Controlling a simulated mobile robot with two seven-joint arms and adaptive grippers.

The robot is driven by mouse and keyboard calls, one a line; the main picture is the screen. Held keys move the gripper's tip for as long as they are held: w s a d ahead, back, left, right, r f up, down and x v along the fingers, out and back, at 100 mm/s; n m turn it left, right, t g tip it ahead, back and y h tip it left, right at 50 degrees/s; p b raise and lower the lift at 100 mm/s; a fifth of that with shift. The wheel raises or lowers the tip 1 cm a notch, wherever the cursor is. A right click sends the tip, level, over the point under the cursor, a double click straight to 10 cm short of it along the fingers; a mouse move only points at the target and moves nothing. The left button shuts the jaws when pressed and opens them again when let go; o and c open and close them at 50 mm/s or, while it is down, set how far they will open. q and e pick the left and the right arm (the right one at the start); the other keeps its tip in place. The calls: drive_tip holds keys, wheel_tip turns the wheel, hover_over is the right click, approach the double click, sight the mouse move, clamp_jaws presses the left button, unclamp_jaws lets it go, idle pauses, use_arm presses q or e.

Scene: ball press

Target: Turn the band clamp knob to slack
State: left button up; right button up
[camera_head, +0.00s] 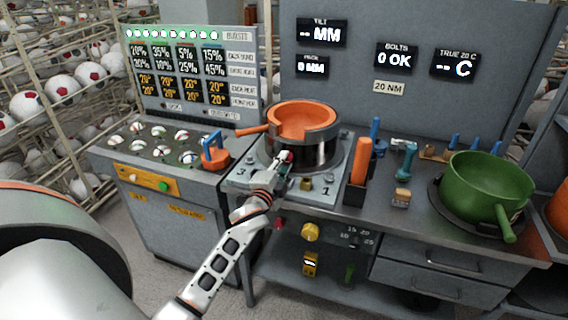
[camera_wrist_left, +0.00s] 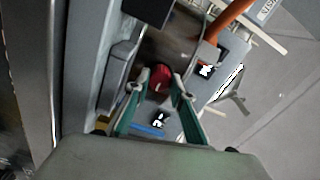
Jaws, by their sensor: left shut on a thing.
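The press has an orange bowl-like form (camera_head: 303,122) with a dark metal band (camera_head: 320,152) around it. A red knob (camera_wrist_left: 160,77) shows between my fingertips in the left wrist view. My left gripper (camera_head: 284,160) reaches the front of the band in the head view, and its fingers (camera_wrist_left: 157,88) are shut on the red knob. In the head view the gripper mostly hides the knob. The knob's turn angle cannot be told. My right gripper is in neither view.
A grey bolted plate (camera_head: 250,180) lies under the press. An orange-handled tool in a black holder (camera_head: 356,190) stands just right, and a blue-handled orange tool (camera_head: 215,153) sits left. A green pan (camera_head: 486,187) is farther right. An orange handle (camera_head: 253,132) sticks out left from the form.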

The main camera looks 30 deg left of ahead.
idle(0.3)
use_arm(q)
drive_tip(key=o, duration=1.1)
drive_tip(key=shift+o, duration=0.2)
